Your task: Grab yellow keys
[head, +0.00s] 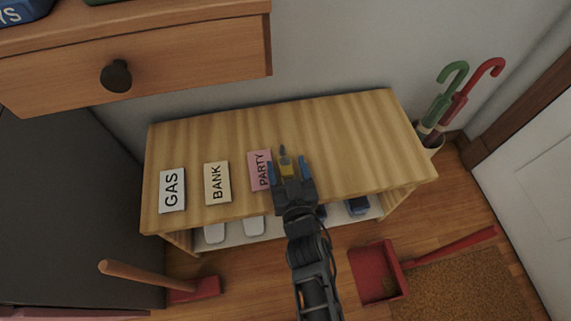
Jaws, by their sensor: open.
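The yellow keys (286,168) lie on the light wooden bench (350,150), just right of the pink PARTY card. A small dark grey part shows at their far end. My gripper (287,168) is over the bench and reaches in from the front. Its two blue-tipped fingers are apart, one on each side of the keys. The near part of the keys is hidden by the gripper. I cannot tell how high the fingertips are above the bench top.
GAS (172,190), BANK (217,183) and PARTY (260,170) cards lie left of my gripper. Shoes sit on the lower shelf. A wooden drawer (190,62) overhangs at upper left. An umbrella stand (436,140) is at right. A red dustpan (378,272) and a brush (190,290) lie on the floor.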

